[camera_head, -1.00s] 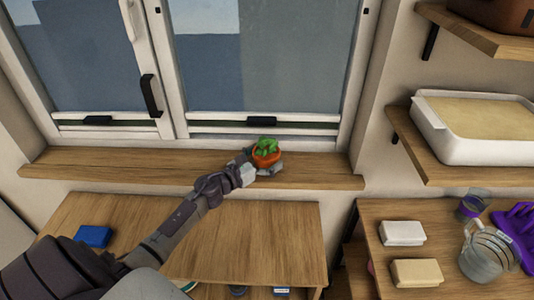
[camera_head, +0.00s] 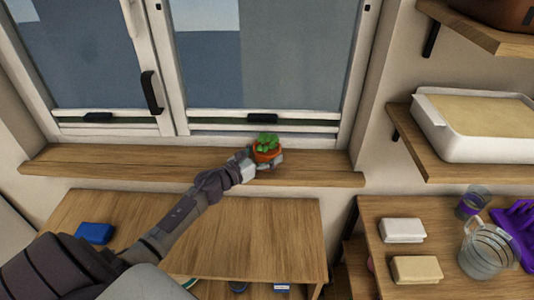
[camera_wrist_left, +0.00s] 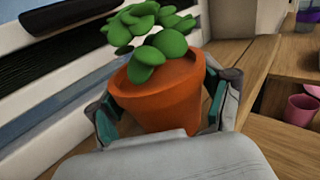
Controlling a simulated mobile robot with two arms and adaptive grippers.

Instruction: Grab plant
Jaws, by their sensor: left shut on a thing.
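The plant (camera_head: 267,141) is a small green succulent in an orange pot, at the wooden window sill (camera_head: 110,163) in the head view. It shows large in the left wrist view (camera_wrist_left: 158,90), its pot between the two fingers. My left gripper (camera_head: 262,160) is shut on the pot, with a finger along each side (camera_wrist_left: 160,105). The pot looks upright. Whether its base touches the sill is hidden by the gripper. My right gripper is not in view.
The window (camera_head: 262,60) stands right behind the sill. Below are a wooden table (camera_head: 250,225) with a blue block (camera_head: 94,233), and a right-hand table with a white block (camera_head: 403,230), a cream block (camera_head: 416,270) and a glass pitcher (camera_head: 484,252). A shelf holds a white tray (camera_head: 425,125).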

